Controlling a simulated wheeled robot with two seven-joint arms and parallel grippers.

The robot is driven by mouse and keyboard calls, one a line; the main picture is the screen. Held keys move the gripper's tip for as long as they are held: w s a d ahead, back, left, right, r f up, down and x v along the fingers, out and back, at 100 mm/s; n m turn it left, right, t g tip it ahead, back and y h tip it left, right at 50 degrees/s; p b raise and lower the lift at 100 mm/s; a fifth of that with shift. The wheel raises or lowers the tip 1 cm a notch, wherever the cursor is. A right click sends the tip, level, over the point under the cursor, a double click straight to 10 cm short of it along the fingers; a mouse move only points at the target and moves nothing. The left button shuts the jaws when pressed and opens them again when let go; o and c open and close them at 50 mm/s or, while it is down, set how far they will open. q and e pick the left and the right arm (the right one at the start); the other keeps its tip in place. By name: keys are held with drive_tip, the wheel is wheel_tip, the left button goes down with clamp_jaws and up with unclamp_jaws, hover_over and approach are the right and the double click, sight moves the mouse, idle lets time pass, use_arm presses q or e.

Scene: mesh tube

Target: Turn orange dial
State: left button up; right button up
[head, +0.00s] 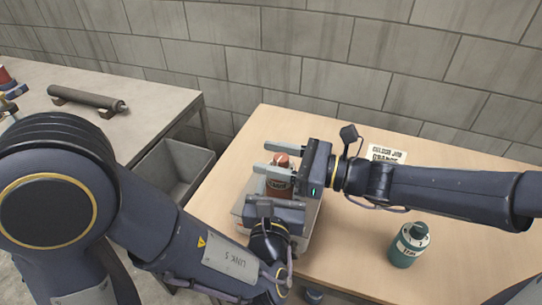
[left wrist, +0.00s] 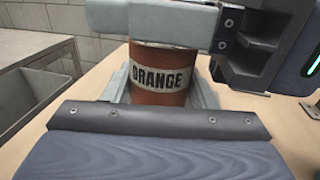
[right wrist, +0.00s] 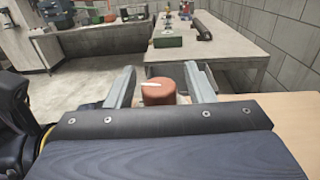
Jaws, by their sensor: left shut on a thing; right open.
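My left gripper (left wrist: 162,95) is shut on the canister's body, low down from the near side. My right gripper (head: 278,158) is open, with its two fingers on either side of the dial; in the right wrist view (right wrist: 160,90) gaps show between the fingers and the dial. The canister's lower part is partly hidden by my left gripper.
A teal canister (head: 409,246) stands at the right of the table. A paper card (head: 386,152) with printed text lies at the back. A grey bin (head: 176,172) sits between this table and a grey bench (head: 150,105) bearing a dark cylinder (head: 88,98).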

drive_tip(key=shift+a, duration=0.25)
drive_tip(key=c, duration=1)
drive_tip(key=shift+g, duration=0.3)
drive_tip(key=n+g, duration=0.3)
drive_tip(key=g, duration=0.2)
drive_tip(key=shift+s+n+y, duration=0.2)
drive_tip(key=shift+n+y, duration=0.1)
drive_tip(key=shift+n, duration=0.1)
drive_tip(key=shift+s+n+g+h, duration=0.2)
drive_tip(key=shift+n+g+h, duration=0.15)
drive_tip(key=shift+n+g, duration=0.9)
drive_tip(key=shift+s+n+g+h, duration=0.3)
drive_tip(key=shift+n+g, duration=0.35)
drive_tip(key=shift+g, duration=1.4)
